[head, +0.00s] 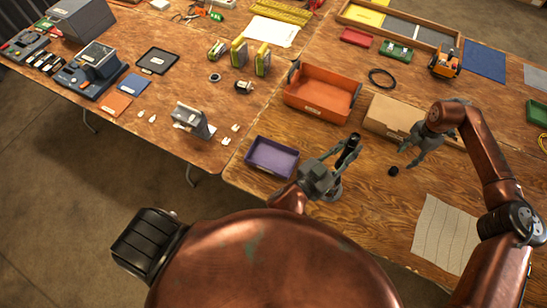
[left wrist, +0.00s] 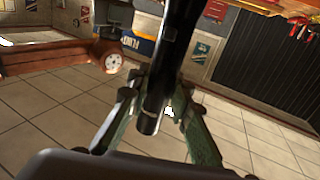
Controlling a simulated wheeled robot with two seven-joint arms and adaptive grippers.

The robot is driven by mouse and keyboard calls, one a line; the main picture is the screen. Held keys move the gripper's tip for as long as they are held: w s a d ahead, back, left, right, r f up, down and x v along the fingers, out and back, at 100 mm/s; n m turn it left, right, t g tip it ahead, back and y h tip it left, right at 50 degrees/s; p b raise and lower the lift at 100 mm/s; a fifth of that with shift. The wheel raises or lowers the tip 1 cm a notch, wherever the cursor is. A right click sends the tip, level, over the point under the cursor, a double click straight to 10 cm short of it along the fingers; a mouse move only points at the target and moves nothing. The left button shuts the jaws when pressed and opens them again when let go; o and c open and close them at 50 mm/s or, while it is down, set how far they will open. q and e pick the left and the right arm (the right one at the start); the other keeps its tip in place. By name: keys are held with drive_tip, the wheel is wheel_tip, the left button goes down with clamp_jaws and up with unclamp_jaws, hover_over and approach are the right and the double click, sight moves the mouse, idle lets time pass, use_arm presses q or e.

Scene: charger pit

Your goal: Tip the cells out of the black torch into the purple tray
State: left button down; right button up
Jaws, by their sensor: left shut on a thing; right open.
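The black torch (head: 351,142) is in my left gripper (head: 343,154), which is shut on it above the table, to the right of the purple tray. The left wrist view shows the torch (left wrist: 180,45) as a long dark tube between the fingers of my left gripper (left wrist: 158,105). The cells are not visible. The purple tray (head: 250,158) lies near the table's front edge, and its inside looks empty. My right gripper (head: 404,158) is open and empty, above a small black round piece (head: 393,171) that looks like a cap.
An orange bin (head: 318,105) stands behind the purple tray. A cardboard box (head: 390,112) is behind my grippers. A pale lined sheet (head: 443,233) lies at the front right. Bare wood shows between the torch and that sheet. A grey device (head: 190,120) stands left of the tray.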

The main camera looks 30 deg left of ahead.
sight(355, 138)
use_arm(q)
drive_tip(key=shift+r, duration=0.1)
wheel_tip(355, 138, up, 6)
drive_tip(key=p, duration=0.7)
idle(0.4)
